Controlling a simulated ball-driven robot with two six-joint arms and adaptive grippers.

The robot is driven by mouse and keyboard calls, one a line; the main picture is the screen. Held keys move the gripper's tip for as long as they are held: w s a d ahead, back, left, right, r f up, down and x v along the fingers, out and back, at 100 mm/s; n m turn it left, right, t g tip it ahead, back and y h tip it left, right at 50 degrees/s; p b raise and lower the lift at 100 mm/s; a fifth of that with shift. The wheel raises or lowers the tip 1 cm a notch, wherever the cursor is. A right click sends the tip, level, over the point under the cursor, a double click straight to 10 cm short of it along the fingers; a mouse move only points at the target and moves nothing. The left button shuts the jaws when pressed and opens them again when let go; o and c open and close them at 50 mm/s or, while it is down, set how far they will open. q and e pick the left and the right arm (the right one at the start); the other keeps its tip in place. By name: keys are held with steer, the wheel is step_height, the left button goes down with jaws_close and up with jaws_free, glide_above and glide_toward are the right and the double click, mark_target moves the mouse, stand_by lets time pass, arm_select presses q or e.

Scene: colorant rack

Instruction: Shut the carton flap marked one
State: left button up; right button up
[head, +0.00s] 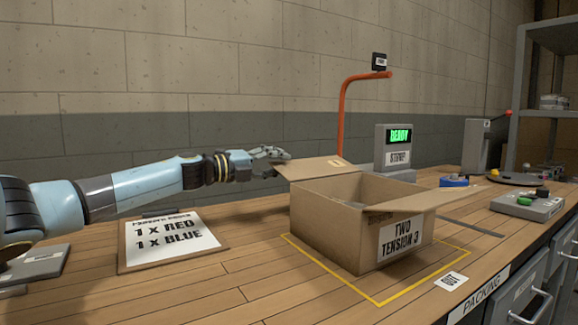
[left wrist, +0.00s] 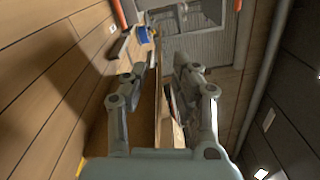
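An open brown carton (head: 325,222) stands on the bench inside a yellow outline, with a label reading "TWO TENSION 3" on its side. A flap (head: 305,169) at its back left stands folded outward, with a small pale mark too small to read. Another flap (head: 415,199) sticks out at the right. My left gripper (head: 280,153) is just above the outer edge of the back-left flap; I cannot tell if they touch. In the left wrist view its fingers (left wrist: 160,80) are apart, with a thin brown carton edge (left wrist: 165,125) showing between them. My right gripper is not in view.
A clipboard (head: 170,240) reading "1 x RED, 1 x BLUE" lies left of the carton. An orange post (head: 342,115) and a "READY" display (head: 399,136) stand behind it. A blue ring-like item (head: 453,181) and a grey button box (head: 528,205) are at the right.

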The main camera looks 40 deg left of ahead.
mark_target(316, 167)
arm_select(q)
steer(key=shift+x, duration=1.8)
steer(key=shift+c, duration=0.3)
jaws_close()
